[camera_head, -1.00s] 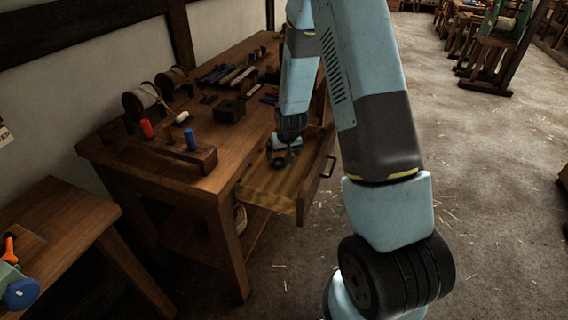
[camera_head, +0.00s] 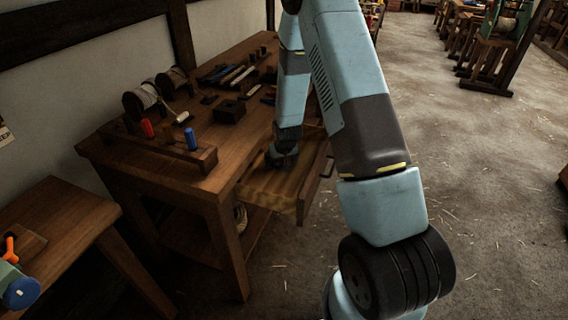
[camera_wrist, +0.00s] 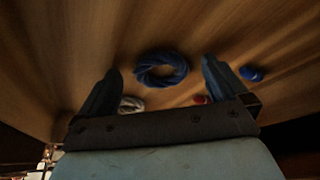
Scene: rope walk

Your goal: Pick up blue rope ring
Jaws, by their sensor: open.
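A blue rope ring (camera_wrist: 161,82) lies flat on the wooden drawer bottom in the wrist view. My gripper (camera_wrist: 162,82) is open, its two dark fingers left and right of the ring. The ring shows between and slightly beyond the fingertips, and I cannot tell whether either finger touches it. In the head view my gripper (camera_head: 277,160) is down in the open drawer (camera_head: 270,186), and the arm hides the ring there.
In the drawer, a white rope ring (camera_wrist: 131,104), a small red item (camera_wrist: 200,99) and a small blue item (camera_wrist: 252,73) lie near the fingers. The workbench (camera_head: 228,150) holds a peg rack (camera_head: 170,148) with red and blue pegs. Open floor lies to the right.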

